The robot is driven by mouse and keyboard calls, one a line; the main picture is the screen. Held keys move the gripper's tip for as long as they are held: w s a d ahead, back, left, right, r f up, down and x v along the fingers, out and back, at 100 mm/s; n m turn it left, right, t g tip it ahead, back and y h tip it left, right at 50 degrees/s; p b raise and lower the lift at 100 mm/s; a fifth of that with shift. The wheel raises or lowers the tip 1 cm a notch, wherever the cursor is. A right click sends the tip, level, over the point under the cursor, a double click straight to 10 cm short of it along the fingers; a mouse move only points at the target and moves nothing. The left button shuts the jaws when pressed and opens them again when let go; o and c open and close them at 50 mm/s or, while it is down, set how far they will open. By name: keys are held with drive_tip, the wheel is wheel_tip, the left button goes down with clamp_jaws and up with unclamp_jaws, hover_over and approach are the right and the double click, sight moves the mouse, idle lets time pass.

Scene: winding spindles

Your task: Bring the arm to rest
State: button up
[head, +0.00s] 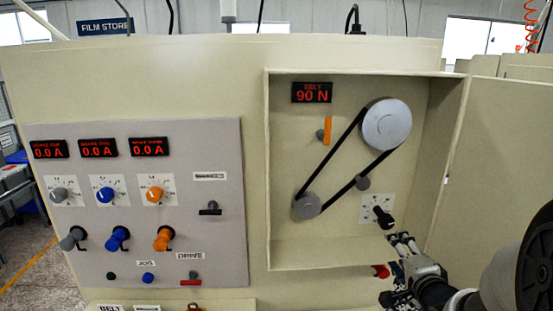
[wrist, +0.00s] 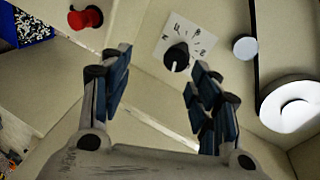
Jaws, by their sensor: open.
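My gripper (head: 404,264) is in front of the lower right corner of the open belt box in the head view. In the wrist view my gripper (wrist: 155,95) is open, with nothing between its blue-padded fingers. A black knob (wrist: 177,57) on a white dial plate shows beyond the fingertips, apart from them. The same black knob (head: 383,216) shows in the head view just above the gripper. My arm enters the head view from the lower right.
The box holds a large pulley (head: 387,125), a small pulley (head: 306,206), a black belt and a "90 N" display (head: 312,93). Its door (head: 492,170) stands open at right. A red knob (wrist: 86,17) is near the gripper. A control panel (head: 215,150) is at left.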

drive_tip(key=s+a+f+n+g+b, duration=0.2)
drive_tip(key=s+a+n, duration=0.3)
drive_tip(key=s, duration=0.5)
drive_tip(key=s+a+f+n+g+y+b, duration=0.1)
drive_tip(key=s+a+f+n+g+b, duration=0.2)
drive_tip(key=s, duration=0.8)
drive_tip(key=s+a+f+n+g+b, duration=0.3)
drive_tip(key=s+a+n+g+b, duration=0.1)
drive_tip(key=s+a+n, duration=0.4)
drive_tip(key=shift+s+a+f+n+g, duration=0.25)
drive_tip(key=shift+s+a+g, duration=0.45)
drive_tip(key=shift+s, duration=0.5)
drive_tip(key=shift+c, duration=0.3)
